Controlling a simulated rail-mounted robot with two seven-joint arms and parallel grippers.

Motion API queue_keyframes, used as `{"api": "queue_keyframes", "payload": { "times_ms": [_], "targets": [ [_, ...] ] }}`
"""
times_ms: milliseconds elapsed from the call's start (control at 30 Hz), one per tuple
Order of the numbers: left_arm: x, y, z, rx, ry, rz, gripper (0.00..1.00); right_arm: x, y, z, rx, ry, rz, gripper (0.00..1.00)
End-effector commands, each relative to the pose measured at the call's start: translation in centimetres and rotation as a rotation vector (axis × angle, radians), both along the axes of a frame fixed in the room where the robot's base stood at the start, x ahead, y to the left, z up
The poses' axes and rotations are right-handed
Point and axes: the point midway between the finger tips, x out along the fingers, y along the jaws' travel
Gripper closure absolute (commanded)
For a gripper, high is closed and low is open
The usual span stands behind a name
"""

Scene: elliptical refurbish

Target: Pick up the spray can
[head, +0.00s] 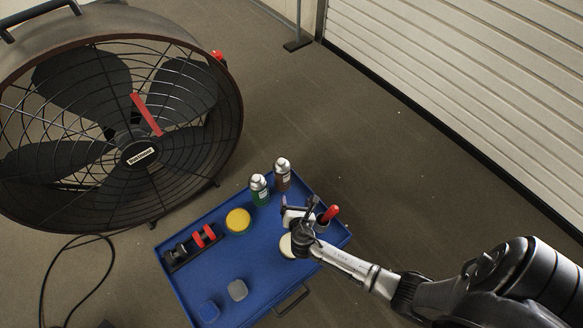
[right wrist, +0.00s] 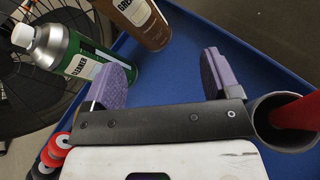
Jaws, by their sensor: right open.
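Two spray cans stand at the back edge of the blue tray (head: 195,289). The green can (head: 260,193) has a silver top and is labelled CLEANER; the brown can (head: 282,177) stands to its right. In the right wrist view the green can (right wrist: 72,55) is at the left, beside one purple finger pad. The brown can (right wrist: 143,22) is at the top, ahead of the gap between the pads. My right gripper (head: 298,206) is open and empty over the tray, in front of the cans; its pads show in the wrist view (right wrist: 166,82). My left gripper is out of view.
A dark cup with a red-handled tool (head: 331,212) stands close right of my gripper. A yellow round item (head: 238,220), a dark rack with red parts (head: 192,246) and small blue and grey pieces lie on the tray. A large fan (head: 140,155) stands behind left.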

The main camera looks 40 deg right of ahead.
Motion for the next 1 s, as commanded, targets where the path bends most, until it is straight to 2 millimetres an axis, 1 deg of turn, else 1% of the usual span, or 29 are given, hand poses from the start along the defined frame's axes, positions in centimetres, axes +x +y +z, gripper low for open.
{"api": "queue_keyframes", "payload": {
  "times_ms": [100,200,300,367,500,733,900,1000],
  "targets": [
    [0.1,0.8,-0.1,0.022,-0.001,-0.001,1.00,0.5,0.7,0.2,-0.118,0.068,0.109,0.18],
    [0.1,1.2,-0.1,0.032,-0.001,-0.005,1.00,0.6,0.8,0.2,-0.187,0.112,0.161,0.18],
    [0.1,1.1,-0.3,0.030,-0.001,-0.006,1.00,0.8,0.7,0.0,-0.231,0.141,0.181,0.18],
    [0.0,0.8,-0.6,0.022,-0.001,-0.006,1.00,1.2,0.4,-0.2,-0.245,0.149,0.187,0.18],
    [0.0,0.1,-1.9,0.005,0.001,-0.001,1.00,2.9,-0.6,-1.3,-0.252,0.154,0.189,0.18],
    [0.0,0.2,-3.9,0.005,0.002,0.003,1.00,5.9,-2.4,-2.6,-0.250,0.153,0.188,0.18],
    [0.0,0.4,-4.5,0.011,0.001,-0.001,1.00,7.1,-3.2,-3.0,-0.249,0.154,0.189,0.18],
    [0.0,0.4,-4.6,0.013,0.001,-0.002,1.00,7.4,-3.3,-3.1,-0.249,0.154,0.190,0.18]
  ]
}}
